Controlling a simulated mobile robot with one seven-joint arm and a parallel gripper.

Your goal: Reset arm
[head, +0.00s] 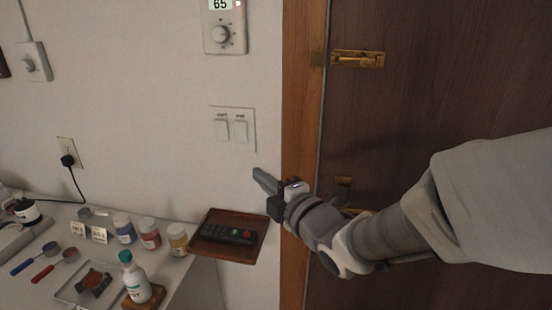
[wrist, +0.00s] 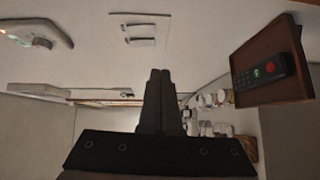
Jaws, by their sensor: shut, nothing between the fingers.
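My arm reaches in from the right in the head view. My gripper (head: 262,178) is shut and empty, held in the air in front of the white wall, just below and right of the double light switch (head: 235,128). In the wrist view the two fingers (wrist: 160,80) lie side by side with nothing between them. The switch also shows in the wrist view (wrist: 140,32), at the top and apart from the fingertips.
A brown tray (head: 207,251) with a black remote (head: 230,234) sits below my gripper. Left of it is a table with jars and a white bottle (head: 136,280). A dark door (head: 420,100) with a brass bolt (head: 358,59) stands behind my arm. A thermostat (head: 223,38) is above the switch.

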